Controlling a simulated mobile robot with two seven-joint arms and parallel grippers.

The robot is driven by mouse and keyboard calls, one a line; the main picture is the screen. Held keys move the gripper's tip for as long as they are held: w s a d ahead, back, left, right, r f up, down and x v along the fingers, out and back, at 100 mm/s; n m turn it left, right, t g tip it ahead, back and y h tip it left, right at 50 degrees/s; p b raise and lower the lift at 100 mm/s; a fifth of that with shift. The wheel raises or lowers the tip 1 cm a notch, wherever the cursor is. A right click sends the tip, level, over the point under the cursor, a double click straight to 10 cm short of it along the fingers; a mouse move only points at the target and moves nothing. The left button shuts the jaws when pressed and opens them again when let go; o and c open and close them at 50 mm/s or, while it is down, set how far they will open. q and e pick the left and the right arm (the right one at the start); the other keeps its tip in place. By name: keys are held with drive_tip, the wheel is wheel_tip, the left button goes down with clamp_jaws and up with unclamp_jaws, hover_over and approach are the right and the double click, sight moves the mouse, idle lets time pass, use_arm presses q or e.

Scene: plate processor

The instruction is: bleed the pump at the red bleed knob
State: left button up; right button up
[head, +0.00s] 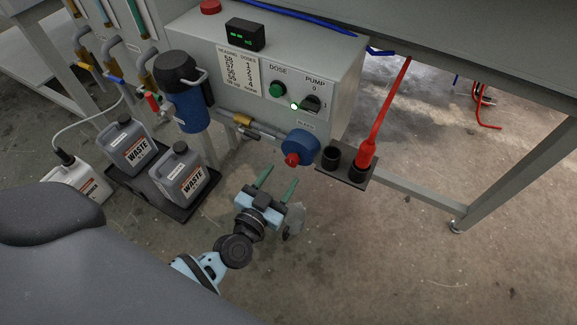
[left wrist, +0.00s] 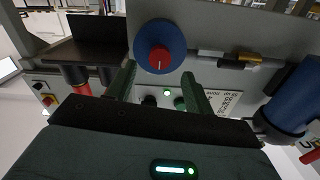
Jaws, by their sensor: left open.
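The red bleed knob (head: 292,159) sits on the front of the round blue pump head (head: 303,144), low on the right of the grey control box. My left gripper (head: 281,174) is open and empty, just below and in front of the knob. In the left wrist view its green fingers (left wrist: 158,70) stand apart, one on each side of the knob's line, not touching it. My right gripper is out of view.
The control box (head: 255,60) carries a green dose button (head: 278,89) and a pump switch (head: 313,102). A holder with two black cups (head: 331,157) and a red wand (head: 366,152) is right of the pump. Waste cans (head: 183,178) stand left; floor at right is clear.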

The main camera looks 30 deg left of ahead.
sight(291, 163)
use_arm(q)
drive_tip(key=w, duration=0.3)
drive_tip(key=shift+w+b, duration=0.35)
drive_tip(key=shift+w, duration=0.5)
drive_tip(key=shift+c, duration=0.7)
drive_tip(key=c, duration=0.8)
drive_tip(key=shift+d, duration=0.1)
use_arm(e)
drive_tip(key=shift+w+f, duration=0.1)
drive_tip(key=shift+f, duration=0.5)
